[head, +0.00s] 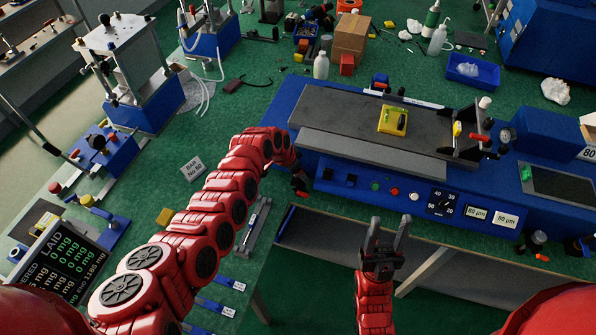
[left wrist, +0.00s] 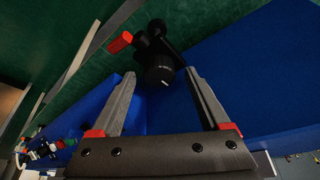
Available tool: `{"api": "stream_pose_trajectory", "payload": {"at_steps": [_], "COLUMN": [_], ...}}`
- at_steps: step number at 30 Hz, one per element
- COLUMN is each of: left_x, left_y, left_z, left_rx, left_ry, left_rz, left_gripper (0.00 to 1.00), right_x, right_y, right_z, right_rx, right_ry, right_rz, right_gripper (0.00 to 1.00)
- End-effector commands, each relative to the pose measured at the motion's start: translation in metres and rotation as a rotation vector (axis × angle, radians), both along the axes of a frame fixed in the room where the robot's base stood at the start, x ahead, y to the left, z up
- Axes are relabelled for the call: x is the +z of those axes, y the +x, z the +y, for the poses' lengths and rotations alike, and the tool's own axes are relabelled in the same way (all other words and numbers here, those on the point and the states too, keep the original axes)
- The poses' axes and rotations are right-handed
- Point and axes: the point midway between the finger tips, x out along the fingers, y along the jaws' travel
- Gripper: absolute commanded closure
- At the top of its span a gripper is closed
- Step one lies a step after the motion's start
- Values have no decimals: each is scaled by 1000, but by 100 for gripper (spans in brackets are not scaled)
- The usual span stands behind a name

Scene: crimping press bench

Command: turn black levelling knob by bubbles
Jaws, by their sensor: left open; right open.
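A black levelling knob (left wrist: 161,70) with a white mark shows in the left wrist view, beside a red-tipped lever (left wrist: 120,42). My left gripper (left wrist: 160,78) is open, with one finger on each side of the knob in the picture; I cannot tell whether they touch it. In the head view my left arm reaches the left end of the blue coating machine (head: 345,178), and its fingers are hard to make out. A yellow level (head: 393,120) lies on the machine's grey bed; its bubble is too small to read. My right gripper (head: 388,228) is open and empty in front of the machine.
Another black knob (head: 535,239) with a red lever is at the machine's right front. A grey shelf (head: 330,238) lies under the machine. Bottles, a cardboard box (head: 350,38) and a blue tray (head: 472,72) stand behind. Blue presses (head: 150,103) stand at left.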

Motion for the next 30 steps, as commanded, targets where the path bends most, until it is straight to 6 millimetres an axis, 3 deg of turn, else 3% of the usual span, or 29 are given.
{"api": "stream_pose_trajectory", "payload": {"at_steps": [5, 18, 30], "left_x": [0, 0, -1], "left_y": [0, -1, -3], "left_z": [0, 0, -1], "left_rx": [0, 0, 62], "left_ry": [0, 1, 0], "left_rz": [1, 2, 5], "left_gripper": [21, 98, 100], "right_x": [0, 0, 5], "right_y": [0, 0, 0], "right_z": [0, 0, 0], "right_rx": [0, 0, 0], "right_ry": [0, 0, 0], "right_rz": [0, 0, 0], "right_gripper": [49, 49, 49]}}
